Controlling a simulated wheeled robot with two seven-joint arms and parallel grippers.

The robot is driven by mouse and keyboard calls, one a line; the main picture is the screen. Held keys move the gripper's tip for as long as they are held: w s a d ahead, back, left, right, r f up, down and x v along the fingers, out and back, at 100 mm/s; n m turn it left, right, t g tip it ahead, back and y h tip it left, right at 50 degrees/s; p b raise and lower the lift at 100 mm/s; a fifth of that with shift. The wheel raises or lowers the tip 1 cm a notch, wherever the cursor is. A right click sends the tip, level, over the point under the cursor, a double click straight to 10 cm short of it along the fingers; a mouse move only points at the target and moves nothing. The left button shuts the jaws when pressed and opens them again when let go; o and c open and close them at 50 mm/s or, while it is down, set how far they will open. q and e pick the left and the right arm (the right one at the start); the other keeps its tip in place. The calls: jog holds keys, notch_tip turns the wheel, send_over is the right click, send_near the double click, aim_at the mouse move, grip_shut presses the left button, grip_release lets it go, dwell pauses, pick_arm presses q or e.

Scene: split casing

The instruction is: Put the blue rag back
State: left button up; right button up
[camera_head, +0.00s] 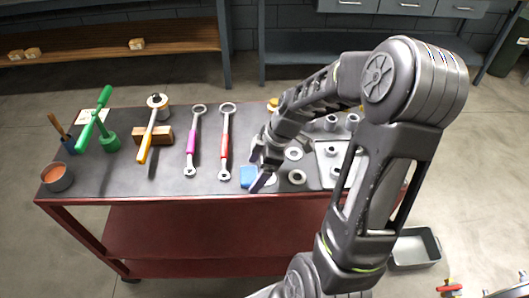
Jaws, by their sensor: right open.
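The blue rag (248,176) is a small blue patch near the front edge of the dark table top (120,185). My right gripper (259,168) is open over the right side of the rag, and one finger partly covers it. I cannot tell whether the fingers touch the rag. My left gripper is not in view.
Two wrenches, one magenta (192,143) and one red (225,145), lie left of the rag. Further left are a yellow-handled tool (147,145), a green tool (97,120) and a round cup (57,177). Metal rings (297,177) and a pale tray (325,172) lie to the right.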

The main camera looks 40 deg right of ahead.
jog(key=shift+r+p, duration=0.5)
jog(key=shift+r, duration=0.1)
jog(key=shift+d+r+b, duration=0.25)
jog(key=shift+r+b, duration=0.05)
jog(key=shift+b, duration=0.05)
jog(key=b+v, duration=0.1)
jog(key=v, duration=1)
jog(key=shift+s+a, duration=0.1)
dwell(0.5)
